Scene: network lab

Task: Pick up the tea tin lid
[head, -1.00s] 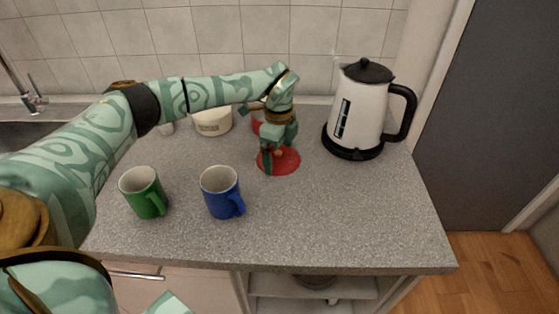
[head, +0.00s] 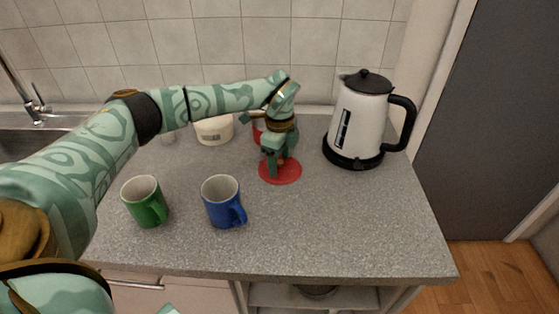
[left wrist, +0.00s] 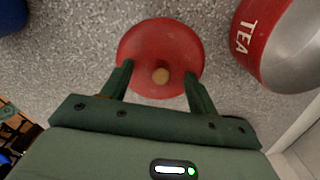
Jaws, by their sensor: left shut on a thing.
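The tea tin lid (head: 291,175) is a flat red disc on the grey counter, in front of the tin. In the left wrist view the red lid (left wrist: 160,42) shows a pale round knob near its middle. My left gripper (head: 278,168) points down over the lid and is shut on it, with its fingers on either side of the knob. I cannot tell whether the lid is clear of the counter. The open red tea tin (left wrist: 258,60), marked TEA, stands beside the lid; in the head view the tin (head: 258,129) is partly hidden behind my gripper. My right gripper is not in view.
A white kettle (head: 360,118) on a black base stands right of the lid. A blue mug (head: 221,204) and a green mug (head: 146,204) stand front left. A cream canister (head: 213,130) is at the back. The right front of the counter (head: 350,220) is clear.

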